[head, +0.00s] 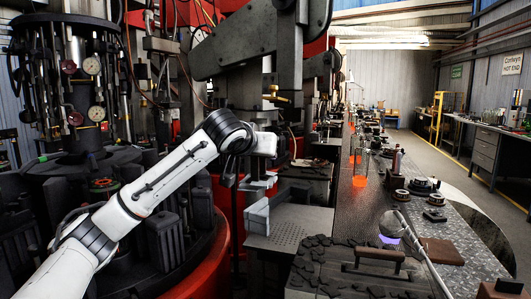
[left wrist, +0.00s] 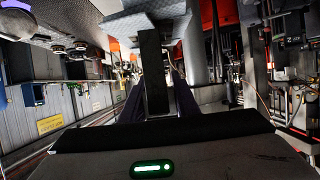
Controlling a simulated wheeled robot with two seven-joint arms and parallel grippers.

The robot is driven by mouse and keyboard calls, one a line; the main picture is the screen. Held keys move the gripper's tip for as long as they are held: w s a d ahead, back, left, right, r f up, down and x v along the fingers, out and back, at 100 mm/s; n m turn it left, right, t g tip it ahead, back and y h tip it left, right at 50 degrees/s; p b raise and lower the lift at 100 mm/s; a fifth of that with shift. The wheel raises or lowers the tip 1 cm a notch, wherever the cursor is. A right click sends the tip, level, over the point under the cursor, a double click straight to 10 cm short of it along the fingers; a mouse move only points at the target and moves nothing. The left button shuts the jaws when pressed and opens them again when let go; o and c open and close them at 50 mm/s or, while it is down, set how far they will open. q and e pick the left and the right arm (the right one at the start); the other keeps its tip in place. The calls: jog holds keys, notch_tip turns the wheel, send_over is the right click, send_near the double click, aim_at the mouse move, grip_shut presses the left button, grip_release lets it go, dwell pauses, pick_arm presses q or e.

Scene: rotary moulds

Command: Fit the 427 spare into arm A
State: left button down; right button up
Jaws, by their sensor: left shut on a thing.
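My left arm comes in from the left in the head view, and its gripper (head: 258,182) is beyond the wrist, partly hidden and small. In the left wrist view the gripper is shut on a dark, bar-like piece (left wrist: 153,72) that stands between the fingers. No number can be read on it, so I cannot tell whether it is the 427 spare. A large grey machine arm (head: 235,45) hangs from the red column above and behind my wrist. I cannot read a letter on it. My right gripper is not in view.
A perforated grey plate (head: 300,228) with a pale block (head: 257,216) lies below my gripper. A dark lid with a handle (head: 378,258) is at the front. A long bench (head: 345,205) with glowing orange glass runs back. The aisle (head: 420,150) at right is free.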

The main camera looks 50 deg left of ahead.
pick_arm(q)
jog(key=w+a+p, duration=0.2)
jog(key=w+p, duration=0.4)
jog(key=w, duration=0.7)
dwell(1.1)
jog(key=shift+r, duration=0.1)
dwell(0.3)
jog(key=shift+d+f, duration=0.2)
dwell(0.5)
jog(key=shift+f, duration=0.35)
